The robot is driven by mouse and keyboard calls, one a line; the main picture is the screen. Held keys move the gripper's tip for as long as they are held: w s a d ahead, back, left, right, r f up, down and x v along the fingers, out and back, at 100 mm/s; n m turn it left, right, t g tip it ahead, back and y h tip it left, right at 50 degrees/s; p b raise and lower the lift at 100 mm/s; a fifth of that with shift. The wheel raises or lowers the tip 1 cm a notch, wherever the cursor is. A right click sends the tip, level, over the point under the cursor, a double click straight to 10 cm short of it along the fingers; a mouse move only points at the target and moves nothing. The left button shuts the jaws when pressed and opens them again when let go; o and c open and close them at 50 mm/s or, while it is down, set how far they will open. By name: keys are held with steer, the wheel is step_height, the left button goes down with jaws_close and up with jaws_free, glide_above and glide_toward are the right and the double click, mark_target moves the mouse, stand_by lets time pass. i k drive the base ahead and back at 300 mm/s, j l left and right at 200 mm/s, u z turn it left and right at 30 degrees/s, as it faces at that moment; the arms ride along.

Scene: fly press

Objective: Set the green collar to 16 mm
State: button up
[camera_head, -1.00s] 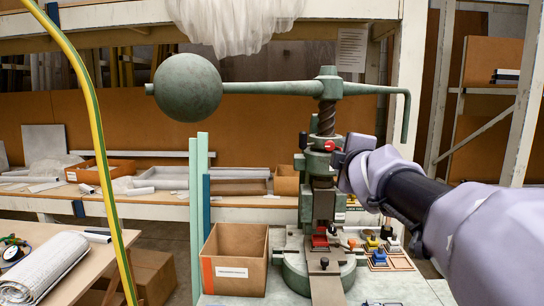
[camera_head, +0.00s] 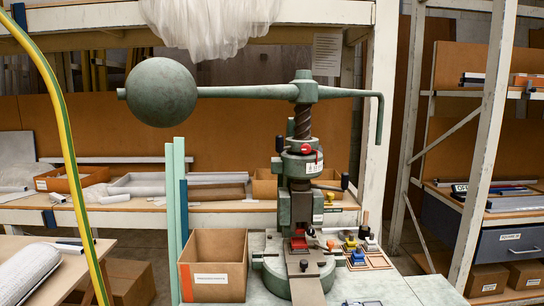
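The fly press (camera_head: 300,205) stands upright at the middle right of the head view. Its green collar (camera_head: 292,166) sits around the lower part of the dark screw (camera_head: 303,122). A white marked label (camera_head: 314,168) shows on the collar's right front, but its figures are too small to read. A red clamp piece (camera_head: 306,149) is just above the collar, and a dark knob (camera_head: 279,143) sticks out at left. My gripper is not in this view, and nothing touches the collar.
The ball weight (camera_head: 162,87) and long lever (camera_head: 250,92) reach left above. A cardboard box (camera_head: 218,252) stands left of the press base. Coloured blocks sit in a tray (camera_head: 378,262) at right. A yellow-green hose (camera_head: 75,170) crosses the left side.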

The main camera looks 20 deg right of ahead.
mark_target(291, 145)
steer(key=i+j+z, duration=0.1)
steer(key=i+z, duration=0.15)
steer(key=i, duration=0.15)
steer(key=i+j+z, duration=0.15)
steer(key=i+z, duration=0.15)
steer(key=i, duration=0.15)
